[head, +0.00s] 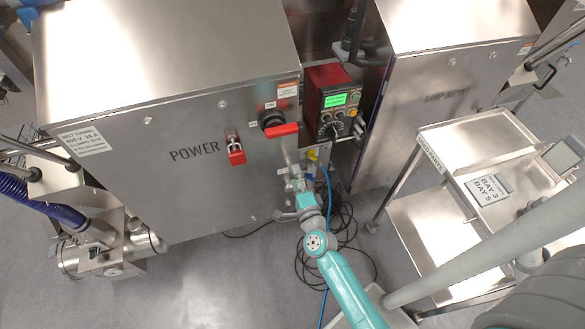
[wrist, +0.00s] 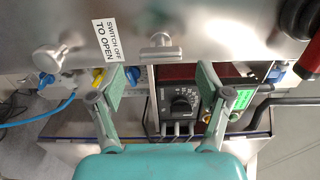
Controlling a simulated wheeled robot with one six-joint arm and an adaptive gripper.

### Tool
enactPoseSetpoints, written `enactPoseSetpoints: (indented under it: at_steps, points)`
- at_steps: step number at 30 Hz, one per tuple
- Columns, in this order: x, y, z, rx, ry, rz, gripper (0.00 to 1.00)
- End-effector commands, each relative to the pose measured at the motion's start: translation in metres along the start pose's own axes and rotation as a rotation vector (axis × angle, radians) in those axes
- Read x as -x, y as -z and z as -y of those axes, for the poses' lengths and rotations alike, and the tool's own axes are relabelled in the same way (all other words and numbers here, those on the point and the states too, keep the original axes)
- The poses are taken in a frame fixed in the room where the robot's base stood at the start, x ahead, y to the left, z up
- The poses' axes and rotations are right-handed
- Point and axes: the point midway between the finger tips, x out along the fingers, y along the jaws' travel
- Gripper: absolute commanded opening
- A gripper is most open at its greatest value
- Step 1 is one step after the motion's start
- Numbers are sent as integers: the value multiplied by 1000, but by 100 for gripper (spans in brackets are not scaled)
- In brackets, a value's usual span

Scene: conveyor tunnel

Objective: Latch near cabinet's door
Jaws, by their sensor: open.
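The near cabinet (head: 165,120) is a brushed-metal box marked POWER, with its front facing me in the head view. A red rotary handle (head: 282,130) marked ON sits near its upper right, with a red padlock (head: 236,152) to the left. My gripper (wrist: 158,78) is open and empty at the cabinet's right edge. In the wrist view a small metal T-shaped latch (wrist: 161,50) lies just beyond and between the fingertips, with no clear contact. A "switch off to open" label (wrist: 105,40) is beside it. Whether the door sits fully flush is unclear.
A red control box (head: 326,98) with a green screen stands between the near cabinet and a second cabinet (head: 450,85). Loose black cables (head: 345,235) lie on the floor. A metal cart (head: 440,165) stands at right. Blue and yellow connectors (wrist: 98,76) are close to my left finger.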

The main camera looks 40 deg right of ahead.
Motion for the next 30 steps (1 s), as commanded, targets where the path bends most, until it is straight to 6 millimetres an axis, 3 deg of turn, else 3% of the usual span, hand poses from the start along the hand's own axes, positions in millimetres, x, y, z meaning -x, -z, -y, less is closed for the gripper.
enactPoseSetpoints:
  at_steps: [6, 12, 30]
  points:
    - [43, 0, -1, 1, -2, 1, 77]
    - [67, 0, 0, 0, -1, 1, 77]
    - [76, 0, 0, 1, 0, 0, 77]
